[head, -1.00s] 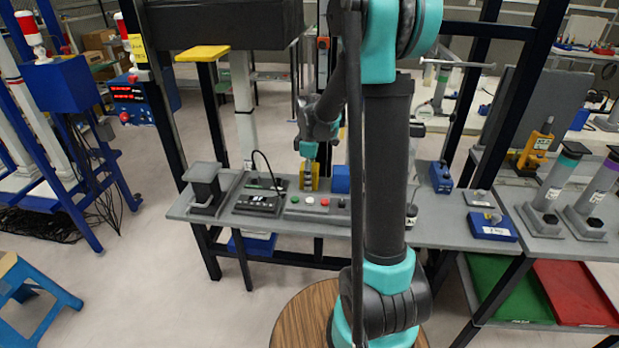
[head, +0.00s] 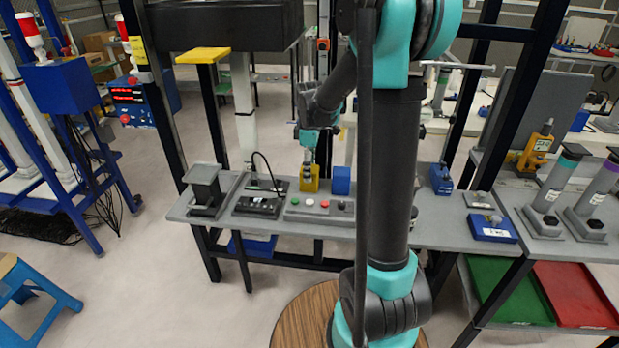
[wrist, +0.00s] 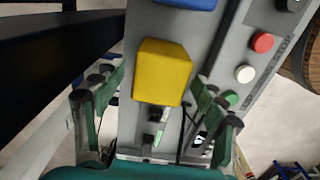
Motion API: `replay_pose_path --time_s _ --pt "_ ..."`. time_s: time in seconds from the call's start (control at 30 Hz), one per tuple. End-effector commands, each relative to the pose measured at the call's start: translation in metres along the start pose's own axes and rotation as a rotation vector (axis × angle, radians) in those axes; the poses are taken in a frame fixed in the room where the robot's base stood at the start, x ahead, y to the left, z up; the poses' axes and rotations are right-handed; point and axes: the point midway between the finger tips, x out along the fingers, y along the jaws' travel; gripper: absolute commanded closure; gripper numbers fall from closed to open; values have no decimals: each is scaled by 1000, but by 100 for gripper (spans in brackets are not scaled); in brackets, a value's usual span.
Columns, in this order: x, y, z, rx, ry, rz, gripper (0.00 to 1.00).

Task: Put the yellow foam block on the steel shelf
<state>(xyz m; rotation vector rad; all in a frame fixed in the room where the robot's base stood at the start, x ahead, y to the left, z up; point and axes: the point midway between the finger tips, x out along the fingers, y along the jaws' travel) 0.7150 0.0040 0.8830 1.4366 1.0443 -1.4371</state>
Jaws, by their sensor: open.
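The yellow foam block (head: 314,185) stands on the grey bench top behind the button box, partly hidden by my gripper (head: 309,168). In the wrist view the yellow foam block (wrist: 162,72) lies between and slightly ahead of the two spread fingers of my gripper (wrist: 155,82). A gap shows on each side, and the fingers do not hold it. A blue block (head: 340,180) stands close to its right in the head view. I cannot tell for sure which surface is the steel shelf; the grey bench top (head: 272,222) carries the blocks.
A button box (head: 320,206) with green, red and white buttons is in front of the blocks. A black device with a cable (head: 258,205) and a dark stand (head: 205,190) are to the left. A dark upright post (head: 165,110) rises at the bench's left.

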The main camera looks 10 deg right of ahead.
Motion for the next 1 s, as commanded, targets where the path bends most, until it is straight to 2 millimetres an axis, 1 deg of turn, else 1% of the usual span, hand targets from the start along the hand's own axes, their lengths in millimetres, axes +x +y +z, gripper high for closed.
replay_pose_path --time_s 0.03,0.2,0.3,0.4,0.6,1.0 --pt "-12 0 0 0 0 0 29" --pt "-44 0 0 0 0 0 29" --pt "-58 0 0 0 0 0 29" --pt "-69 0 0 0 0 0 29" --pt "-77 0 0 0 0 0 29" --pt "-77 0 0 0 0 0 29"
